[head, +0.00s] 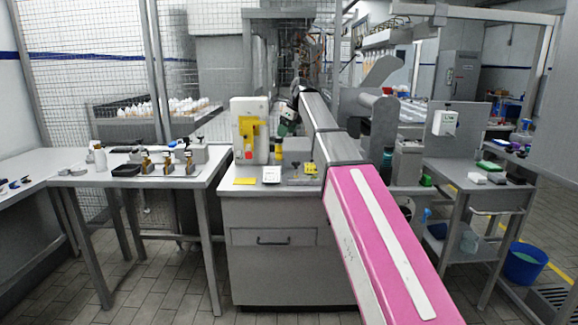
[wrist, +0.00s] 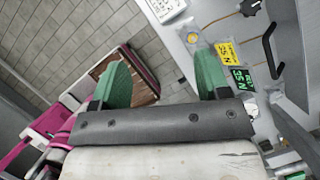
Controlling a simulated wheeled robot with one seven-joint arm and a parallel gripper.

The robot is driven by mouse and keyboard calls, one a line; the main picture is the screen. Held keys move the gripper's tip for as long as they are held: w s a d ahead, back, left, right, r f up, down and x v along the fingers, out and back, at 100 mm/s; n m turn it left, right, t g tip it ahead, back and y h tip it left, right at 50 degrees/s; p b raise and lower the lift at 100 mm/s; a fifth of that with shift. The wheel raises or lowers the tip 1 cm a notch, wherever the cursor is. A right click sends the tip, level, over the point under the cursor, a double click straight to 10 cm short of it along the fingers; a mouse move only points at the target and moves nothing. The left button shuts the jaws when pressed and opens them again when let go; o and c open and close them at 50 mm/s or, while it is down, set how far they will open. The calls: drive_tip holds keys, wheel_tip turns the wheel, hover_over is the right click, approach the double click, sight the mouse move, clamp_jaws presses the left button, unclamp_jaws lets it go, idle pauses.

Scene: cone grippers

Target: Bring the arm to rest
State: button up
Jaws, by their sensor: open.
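My gripper (wrist: 162,80) shows in the wrist view as two green pads set wide apart on a dark grey bar. It is open, and nothing is held between the pads. Behind the gap lie the tiled floor and part of a pink and brown surface. In the head view my pink arm (head: 375,235) stretches from the bottom right toward the grey cabinet. The far end of the arm is small there, and its pads cannot be made out clearly.
The grey cabinet (head: 273,250) carries a yellow and white device (head: 249,130) and small cards. A left table (head: 60,181) holds a bottle and small fixtures. A right stand (head: 470,176) has small boxes, with a blue bucket (head: 524,262) beside it. The front-left floor is clear.

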drive_tip(key=s+d+f+n+h, duration=0.1)
drive_tip(key=s+d+f+n, duration=0.2)
drive_tip(key=f, duration=0.6)
drive_tip(key=s+d+f+n, duration=0.4)
drive_tip(key=f, duration=0.6)
drive_tip(key=s+d+f+n+h, duration=0.1)
drive_tip(key=s+d+f+n, duration=0.2)
drive_tip(key=f, duration=0.6)
drive_tip(key=s+d+f+n+g+h, duration=0.1)
drive_tip(key=s+d+f+n, duration=0.4)
drive_tip(key=s+f, duration=0.5)
drive_tip(key=s+d+f+n+h, duration=0.1)
drive_tip(key=s+d+f+n, duration=0.3)
drive_tip(key=s+f+n, duration=0.3)
drive_tip(key=s+f, duration=0.3)
drive_tip(key=shift+s+d+n+g, duration=0.25)
drive_tip(key=shift+d+n+g, duration=0.05)
drive_tip(key=shift+d+g, duration=0.1)
